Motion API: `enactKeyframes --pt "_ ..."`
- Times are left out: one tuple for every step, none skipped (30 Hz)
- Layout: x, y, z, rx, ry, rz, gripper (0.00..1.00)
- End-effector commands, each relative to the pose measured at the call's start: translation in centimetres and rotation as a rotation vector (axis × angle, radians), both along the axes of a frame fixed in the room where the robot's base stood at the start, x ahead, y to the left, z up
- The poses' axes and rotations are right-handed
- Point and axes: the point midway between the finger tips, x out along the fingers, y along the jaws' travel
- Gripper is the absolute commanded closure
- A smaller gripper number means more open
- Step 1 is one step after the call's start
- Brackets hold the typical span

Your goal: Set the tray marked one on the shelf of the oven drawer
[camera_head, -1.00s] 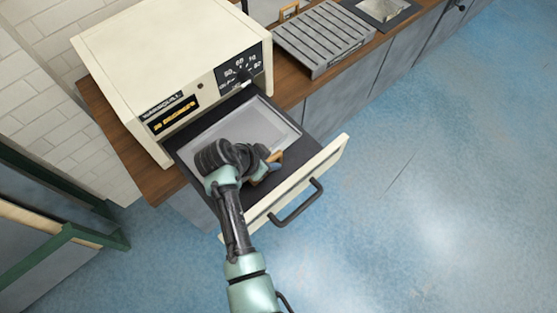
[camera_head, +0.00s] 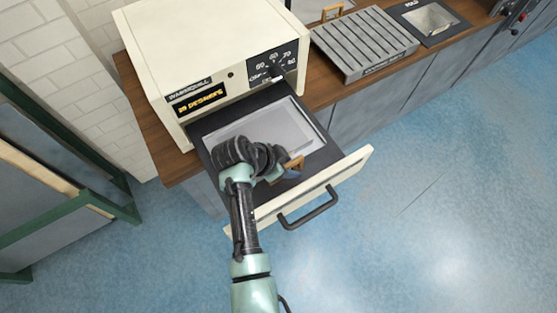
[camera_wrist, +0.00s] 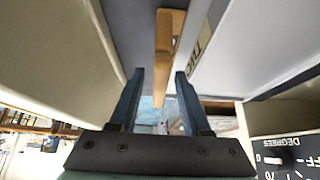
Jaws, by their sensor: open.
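A pale grey tray (camera_head: 262,128) lies in the pulled-out drawer (camera_head: 318,163) of the cream oven (camera_head: 205,45). Its wooden handle (camera_head: 294,163) faces the drawer front. My gripper (camera_wrist: 159,74) is open and empty, down inside the drawer by that handle. In the wrist view the handle (camera_wrist: 165,45) shows just past the fingertips, in line with the gap between them. The tray wall (camera_wrist: 232,48) beside it carries dark lettering, only partly seen, so I cannot read the mark for sure. My wrist hides part of the tray in the head view.
The drawer front (camera_head: 348,168) with its dark bar handle (camera_head: 309,208) stands close to my gripper. A ribbed grey rack (camera_head: 365,45) sits on the wooden counter right of the oven. A green-framed stand (camera_head: 70,228) is at left. The blue floor at right is clear.

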Motion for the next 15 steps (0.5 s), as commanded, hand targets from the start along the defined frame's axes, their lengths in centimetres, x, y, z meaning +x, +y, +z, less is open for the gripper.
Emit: enactKeyframes --pt "-0.2 0.4 0.7 0.0 -0.002 0.002 0.53" --pt "-0.3 0.6 1.1 0.002 -0.004 0.003 0.53" --pt "-0.6 0.9 1.7 0.001 -0.003 0.002 0.53" --pt "-0.8 1.2 2.2 0.002 -0.004 0.003 0.53" --pt "-1.0 1.5 2.8 0.002 -0.005 0.003 0.53" --pt "-1.3 1.9 3.5 0.002 -0.005 0.003 0.53" --pt "-1.5 2.1 4.0 0.002 -0.004 0.002 0.53" --pt "-1.7 2.4 4.5 0.003 -0.004 0.002 0.53" --pt "-1.9 2.8 5.3 0.001 -0.005 0.002 0.53" --pt "-2.1 3.1 5.8 0.001 -0.005 0.002 0.53" --pt "-2.3 3.3 6.3 0.002 -0.004 0.003 0.53" --pt "-2.6 3.6 6.9 0.002 -0.004 0.003 0.53" --pt "-2.7 3.8 7.3 0.001 -0.003 0.002 0.53" --pt "-2.8 4.0 7.6 0.001 -0.003 0.002 0.53" --pt "-3.0 4.2 8.1 0.001 -0.003 0.002 0.53"
